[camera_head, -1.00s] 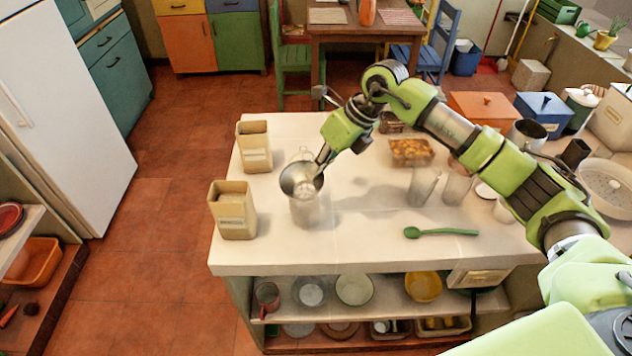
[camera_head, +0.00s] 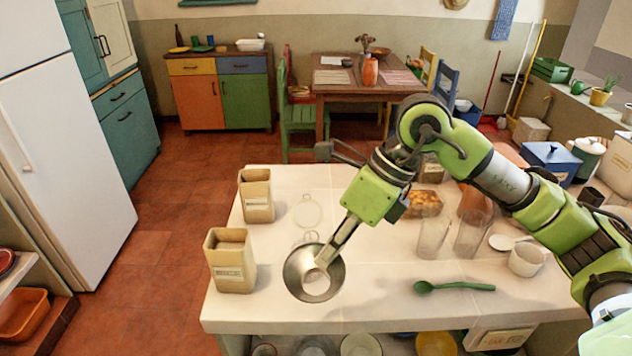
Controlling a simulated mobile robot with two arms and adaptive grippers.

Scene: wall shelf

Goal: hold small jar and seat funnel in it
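A metal funnel (camera_head: 296,268) shows in the head view above the front left part of the counter, its wide mouth facing me. My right gripper (camera_head: 326,254) comes down from the upper right and is shut on the funnel's upper right rim. A pale round glass piece (camera_head: 308,211), perhaps a lid, lies on the counter behind the funnel. The small jar's body cannot be made out; the funnel covers the place where a clear jar showed before. I cannot tell whether the funnel touches anything below. My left gripper is not in view.
Two beige containers (camera_head: 231,262) stand on the counter's left side. Clear glasses (camera_head: 433,238), a white mug (camera_head: 527,259) and a green spoon (camera_head: 455,287) are to the right. A box of orange-brown pieces (camera_head: 424,203) is behind. The counter's front edge lies just below the funnel.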

